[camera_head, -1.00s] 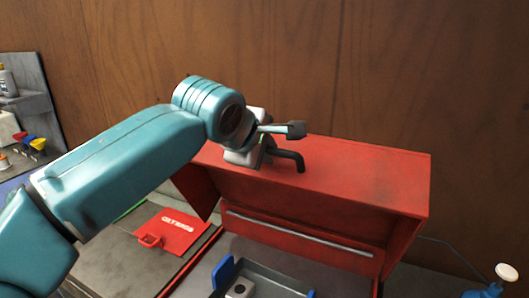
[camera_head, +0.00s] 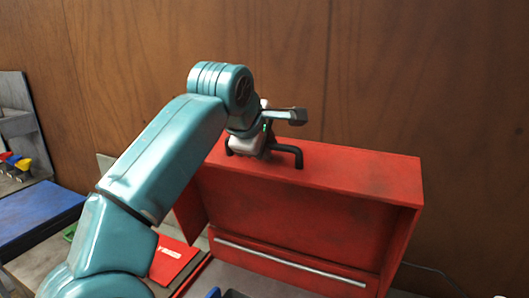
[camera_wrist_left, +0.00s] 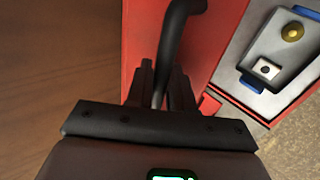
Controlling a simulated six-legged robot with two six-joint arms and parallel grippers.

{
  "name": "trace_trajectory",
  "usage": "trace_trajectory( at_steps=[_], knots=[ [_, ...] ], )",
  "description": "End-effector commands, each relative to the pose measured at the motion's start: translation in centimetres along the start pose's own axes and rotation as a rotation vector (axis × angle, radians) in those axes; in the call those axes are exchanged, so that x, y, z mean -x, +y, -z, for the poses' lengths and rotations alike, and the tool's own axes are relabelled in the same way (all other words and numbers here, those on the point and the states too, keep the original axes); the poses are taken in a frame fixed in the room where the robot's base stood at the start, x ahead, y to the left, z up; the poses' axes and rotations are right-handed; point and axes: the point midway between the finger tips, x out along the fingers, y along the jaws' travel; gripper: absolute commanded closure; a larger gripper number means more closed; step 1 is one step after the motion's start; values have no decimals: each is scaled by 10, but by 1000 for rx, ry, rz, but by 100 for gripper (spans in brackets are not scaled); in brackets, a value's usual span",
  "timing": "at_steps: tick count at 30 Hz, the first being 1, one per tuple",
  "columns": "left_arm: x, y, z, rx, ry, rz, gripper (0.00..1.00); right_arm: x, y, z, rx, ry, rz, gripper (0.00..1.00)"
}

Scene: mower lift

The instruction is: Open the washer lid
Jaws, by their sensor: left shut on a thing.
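The red washer lid (camera_head: 310,215) stands raised, its inner side facing me and its top edge near the wooden wall. A black bar handle (camera_head: 289,152) is fixed on the lid's upper face. My left gripper (camera_head: 262,148) is at the handle. In the left wrist view, the fingers of my left gripper (camera_wrist_left: 160,88) are shut around the black handle (camera_wrist_left: 172,45), with the red lid (camera_wrist_left: 225,30) beside it. The gripper's body hides part of the handle in the head view. My right gripper is not in view.
A tray with blue handles (camera_wrist_left: 285,45) sits inside the washer. A red panel (camera_head: 172,260) lies to the left. A blue surface (camera_head: 38,215) and a grey shelf (camera_head: 20,110) stand further left. The wooden wall (camera_head: 430,90) is close behind the lid.

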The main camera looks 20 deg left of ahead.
Motion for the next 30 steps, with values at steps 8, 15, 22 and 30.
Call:
trace_trajectory(
  at_steps=[8, 15, 22, 30],
  knots=[
    [1, 3, -1, 1, -3, -1, 100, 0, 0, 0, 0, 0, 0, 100],
    [1, 3, -1, 1, -3, 0, 100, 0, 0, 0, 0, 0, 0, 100],
    [1, 3, -1, 0, -3, 1, 61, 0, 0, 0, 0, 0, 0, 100],
    [4, 4, -1, -1, -4, 1, 61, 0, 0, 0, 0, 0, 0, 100]
  ],
)
